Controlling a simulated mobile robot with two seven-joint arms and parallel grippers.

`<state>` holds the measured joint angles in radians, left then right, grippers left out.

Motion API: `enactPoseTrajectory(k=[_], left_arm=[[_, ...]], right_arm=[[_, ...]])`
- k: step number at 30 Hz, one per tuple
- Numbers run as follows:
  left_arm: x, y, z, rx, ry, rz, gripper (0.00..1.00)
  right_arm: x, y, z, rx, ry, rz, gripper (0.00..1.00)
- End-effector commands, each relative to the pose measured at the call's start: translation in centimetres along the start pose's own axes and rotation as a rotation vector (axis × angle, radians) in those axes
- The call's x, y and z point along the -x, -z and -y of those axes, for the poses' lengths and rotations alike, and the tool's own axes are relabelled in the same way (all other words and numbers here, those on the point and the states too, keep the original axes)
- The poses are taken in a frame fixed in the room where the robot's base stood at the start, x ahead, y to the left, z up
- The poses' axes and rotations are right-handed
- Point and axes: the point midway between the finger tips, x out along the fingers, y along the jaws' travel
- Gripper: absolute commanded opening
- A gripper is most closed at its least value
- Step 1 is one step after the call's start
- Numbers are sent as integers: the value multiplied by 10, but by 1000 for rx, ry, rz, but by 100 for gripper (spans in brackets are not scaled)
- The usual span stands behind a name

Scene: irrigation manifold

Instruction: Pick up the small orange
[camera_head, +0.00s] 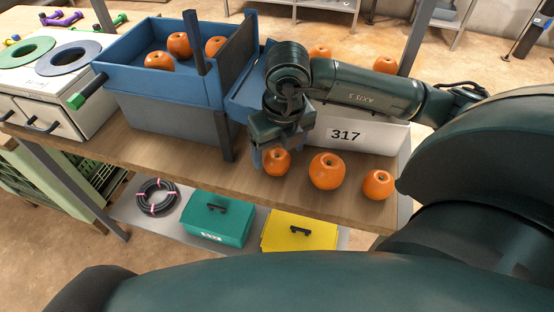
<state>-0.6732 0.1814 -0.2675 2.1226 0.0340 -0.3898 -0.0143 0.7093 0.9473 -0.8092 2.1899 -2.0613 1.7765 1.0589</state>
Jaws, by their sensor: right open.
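Three oranges stand in a row at the front of the wooden table: a small orange (277,162) at the left, a large orange (329,171) in the middle and another smaller orange (378,184) at the right. The left one looks the smallest. My right gripper (270,149) is open, pointing down just above and at the left one, and hides part of its top. I cannot tell whether its fingers touch the orange. My left gripper is out of view.
A blue bin (140,89) with several oranges stands at left. A teal case (217,222) and yellow case (287,232) lie on the lower shelf.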

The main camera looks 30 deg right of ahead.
Motion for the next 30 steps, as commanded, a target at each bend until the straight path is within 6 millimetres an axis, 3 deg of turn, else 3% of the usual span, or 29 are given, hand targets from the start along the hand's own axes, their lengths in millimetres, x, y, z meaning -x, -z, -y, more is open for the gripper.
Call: enactPoseTrajectory(k=[6, 14, 30], left_arm=[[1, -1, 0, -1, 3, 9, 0], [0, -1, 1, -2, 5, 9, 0], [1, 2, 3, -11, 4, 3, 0]], right_arm=[[-28, -1, 0, -1, -1, -1, 75], [-31, -1, -1, 0, -3, 2, 75], [-30, -1, -1, 0, -3, 2, 32]])
